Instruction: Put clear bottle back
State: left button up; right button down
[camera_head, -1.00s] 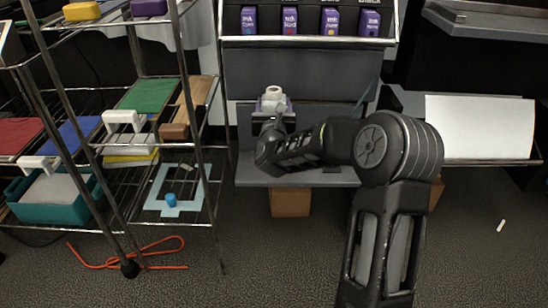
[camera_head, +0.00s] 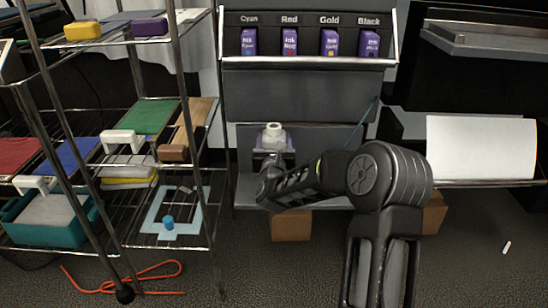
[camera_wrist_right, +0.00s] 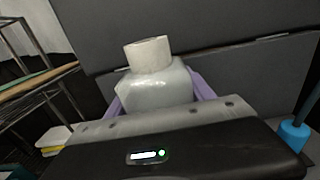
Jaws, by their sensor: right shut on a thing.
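The clear bottle (camera_head: 273,137), whitish with a pale cap, is upright in front of the grey console (camera_head: 300,92). My right gripper (camera_head: 273,160) is shut on its body, just above the console's lower ledge. In the right wrist view the bottle (camera_wrist_right: 158,88) stands between purple finger pads (camera_wrist_right: 205,87); its lower part is hidden behind the gripper body. I cannot tell whether the bottle's base touches the ledge. My left gripper is in neither view.
Several purple ink boxes (camera_head: 290,42) stand in the console's top rack. A wire cart (camera_head: 213,215) with trays and boards is close on the left. A blue-ended rod (camera_wrist_right: 293,130) stands right of the bottle. Cardboard boxes (camera_head: 291,226) lie under the ledge.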

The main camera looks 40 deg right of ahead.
notch_tip(320, 180, down, 5)
jog(key=shift+f+b, duration=0.1)
jog(key=shift+b, duration=1)
jog(key=shift+c, duration=1.9)
grip_release()
